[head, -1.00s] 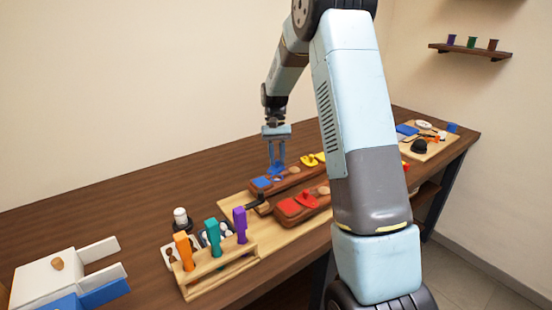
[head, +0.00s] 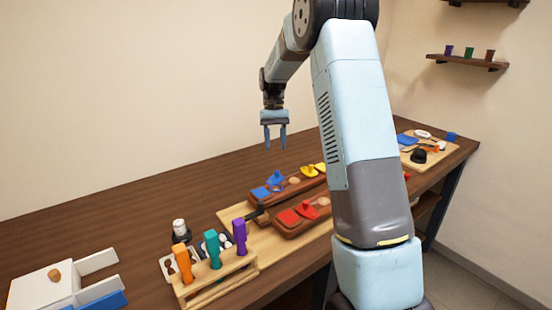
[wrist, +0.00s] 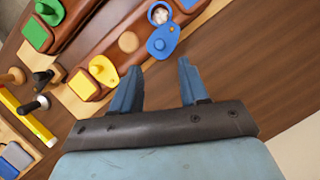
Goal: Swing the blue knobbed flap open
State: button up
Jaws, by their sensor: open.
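The blue knobbed flap (head: 276,178) is on the rear wooden block, below my gripper in the head view. In the wrist view the blue flap (wrist: 160,45) lies beside a round, blue-rimmed opening (wrist: 160,13) instead of over it. Something pale shows inside the opening. A small yellow dot marks the flap's narrow end near the opening. My gripper (head: 275,146) is open and empty, pointing down above the flap and apart from it. In the wrist view its fingertips (wrist: 160,66) are spread, with the flap beyond them.
A blue square (head: 261,192) and a yellow flap (head: 308,171) share the rear block. A red flap (head: 306,209) is on the front block. A rack with colored handles (head: 213,248) and a white box (head: 45,284) stand at left. The table behind the blocks is clear.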

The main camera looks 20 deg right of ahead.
jog(key=v, duration=0.5)
jog(key=shift+r, duration=0.1)
dwell(0.3)
jog(key=s+a+r+n+t, duration=0.1)
jog(key=s+r+t, duration=0.2)
jog(key=s+r, duration=0.5)
jog(key=s+a+r+t, duration=0.15)
jog(key=s+r, duration=0.25)
jog(key=s, duration=0.8)
jog(key=s+f+t, duration=0.2)
jog(key=s, duration=0.7)
jog(key=s+f+n+t, duration=0.1)
jog(key=s+t, duration=0.2)
jog(key=s, duration=0.7)
jog(key=shift+a+f+t+h, duration=0.35)
jog(key=shift+f+h, duration=0.05)
